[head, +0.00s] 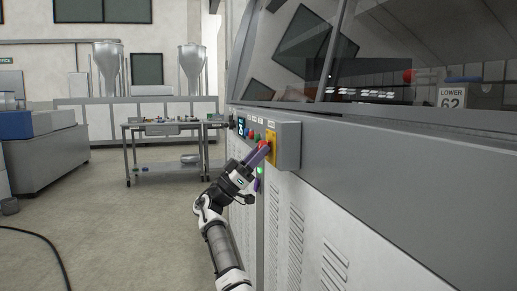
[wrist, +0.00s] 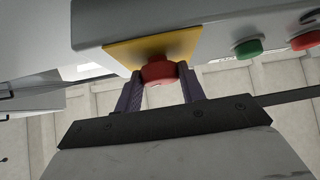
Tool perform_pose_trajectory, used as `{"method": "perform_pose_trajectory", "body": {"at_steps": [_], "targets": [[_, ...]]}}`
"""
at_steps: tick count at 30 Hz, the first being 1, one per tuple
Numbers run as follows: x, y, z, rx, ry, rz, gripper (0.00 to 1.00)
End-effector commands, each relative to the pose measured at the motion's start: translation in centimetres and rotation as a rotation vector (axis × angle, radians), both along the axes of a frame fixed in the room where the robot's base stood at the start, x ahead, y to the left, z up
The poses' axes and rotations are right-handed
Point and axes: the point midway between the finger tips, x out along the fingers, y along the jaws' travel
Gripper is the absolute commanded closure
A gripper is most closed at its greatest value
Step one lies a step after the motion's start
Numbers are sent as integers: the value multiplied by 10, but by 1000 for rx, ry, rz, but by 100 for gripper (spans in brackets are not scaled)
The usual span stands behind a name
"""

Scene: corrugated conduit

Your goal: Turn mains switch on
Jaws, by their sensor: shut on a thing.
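The mains switch has a red knob (wrist: 159,72) on a yellow plate (wrist: 125,52), on the side of a grey box. In the head view the yellow plate (head: 272,146) sits on the grey box (head: 289,146) on the machine's front. My gripper (wrist: 158,82) has its two purple fingers on either side of the red knob and is shut on it. In the head view my gripper (head: 264,152) reaches up to the plate from the lower left. The knob is largely hidden there by the fingers, and its turn position cannot be read.
Green (wrist: 248,47) and red (wrist: 306,40) buttons sit on the panel beside the knob. A green light (head: 260,170) shows below. The machine's grey front (head: 400,170) runs along the right. A wheeled table (head: 170,126) stands behind; the floor (head: 110,235) at left is mostly clear.

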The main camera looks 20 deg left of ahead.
Motion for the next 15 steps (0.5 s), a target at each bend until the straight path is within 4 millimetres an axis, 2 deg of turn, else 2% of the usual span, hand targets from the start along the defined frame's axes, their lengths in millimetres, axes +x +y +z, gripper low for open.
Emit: {"method": "perform_pose_trajectory", "body": {"at_steps": [15], "targets": [[0,1,0,48,-67,1,83]]}}
